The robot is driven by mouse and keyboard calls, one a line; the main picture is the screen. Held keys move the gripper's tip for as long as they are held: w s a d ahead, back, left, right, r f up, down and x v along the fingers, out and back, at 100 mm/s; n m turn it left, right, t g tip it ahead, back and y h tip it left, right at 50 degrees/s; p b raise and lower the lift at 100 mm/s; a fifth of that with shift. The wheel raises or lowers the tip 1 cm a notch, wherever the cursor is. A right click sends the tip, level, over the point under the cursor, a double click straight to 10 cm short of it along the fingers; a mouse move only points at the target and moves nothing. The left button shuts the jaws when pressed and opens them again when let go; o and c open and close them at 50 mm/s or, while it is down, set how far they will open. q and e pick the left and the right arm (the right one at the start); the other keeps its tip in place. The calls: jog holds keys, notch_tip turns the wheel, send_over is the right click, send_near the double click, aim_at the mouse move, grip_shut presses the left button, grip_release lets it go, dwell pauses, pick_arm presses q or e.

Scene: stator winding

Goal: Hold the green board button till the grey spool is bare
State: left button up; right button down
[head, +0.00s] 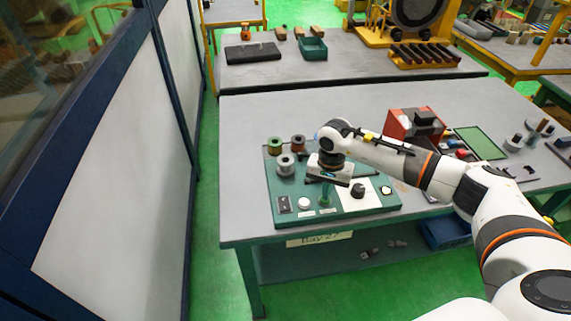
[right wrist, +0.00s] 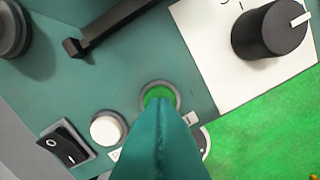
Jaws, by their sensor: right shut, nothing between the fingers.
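The green-teal board (head: 280,190) lies on the front table. The green button (right wrist: 158,94), in a grey ring, shows in the right wrist view; my right gripper (right wrist: 160,128) is shut and empty, its teal fingertips covering the button's lower part. I cannot tell whether they touch or press it. In the head view this gripper (head: 326,203) points down at the board. The grey spool (head: 285,165) stands at the board's left; I cannot tell how much wire is on it. My left gripper is not in view.
A green spool (head: 275,146) and a brown spool (head: 298,142) stand behind the grey one. Beside the green button are a white button (right wrist: 106,130), a black rocker switch (right wrist: 67,144) and a black knob (right wrist: 270,32). A red box (head: 403,124) stands behind my right arm.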

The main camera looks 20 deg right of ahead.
jog(key=shift+r+p, duration=1.3)
jog(key=shift+r, duration=1.75)
